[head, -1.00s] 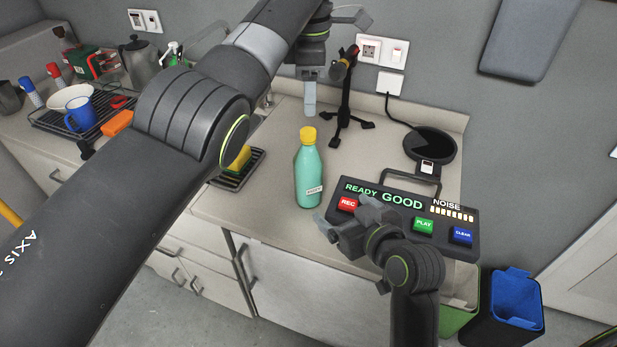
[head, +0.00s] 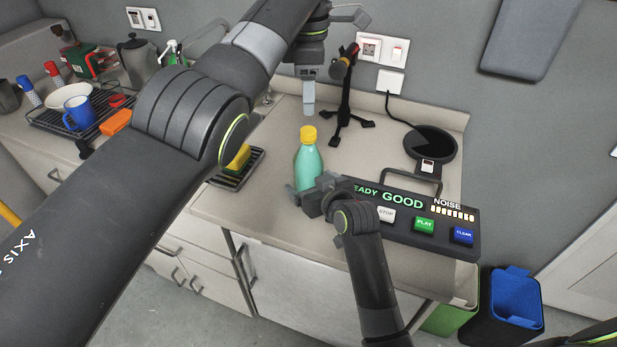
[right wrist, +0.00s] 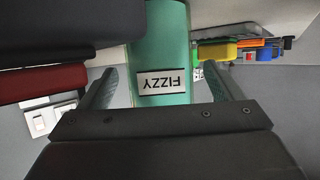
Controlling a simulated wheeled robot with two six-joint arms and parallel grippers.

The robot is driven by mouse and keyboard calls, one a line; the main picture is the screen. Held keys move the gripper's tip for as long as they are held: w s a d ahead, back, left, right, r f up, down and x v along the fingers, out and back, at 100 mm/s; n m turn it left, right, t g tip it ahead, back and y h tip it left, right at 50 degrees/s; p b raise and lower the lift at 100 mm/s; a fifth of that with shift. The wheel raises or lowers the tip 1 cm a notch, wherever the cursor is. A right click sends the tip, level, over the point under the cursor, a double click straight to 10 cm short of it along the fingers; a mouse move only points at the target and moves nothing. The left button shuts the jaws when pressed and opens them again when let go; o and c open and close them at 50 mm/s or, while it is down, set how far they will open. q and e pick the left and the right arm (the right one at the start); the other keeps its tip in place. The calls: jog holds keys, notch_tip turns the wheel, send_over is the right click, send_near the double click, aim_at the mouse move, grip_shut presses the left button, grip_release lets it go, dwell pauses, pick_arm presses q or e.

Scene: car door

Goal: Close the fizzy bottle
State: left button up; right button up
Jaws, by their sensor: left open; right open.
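The fizzy bottle (head: 308,160) is teal with a yellow cap (head: 308,134) on top and stands upright on the counter. Its FIZZY label (right wrist: 163,83) shows upside down in the right wrist view. My right gripper (head: 304,196) is open at the bottle's lower body; in the wrist view its fingers (right wrist: 160,88) lie to either side of the bottle. Contact cannot be told. My left gripper (head: 308,98) is open above and behind the bottle, pointing down, with only one finger clearly seen.
A recorder panel (head: 410,222) with lit buttons lies right of the bottle. A black stand (head: 345,115) and a round black device (head: 432,146) are behind. A yellow sponge (head: 238,158) on a rack is to the left. The counter's front edge is close.

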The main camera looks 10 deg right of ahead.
aim_at(309, 130)
jog(key=shift+x, duration=1.05)
grip_shut()
pick_arm(q)
jog(key=m, duration=0.4)
jog(key=shift+m, duration=0.3)
jog(key=m, duration=0.4)
jog(key=shift+m, duration=0.3)
jog(key=shift+f, duration=4)
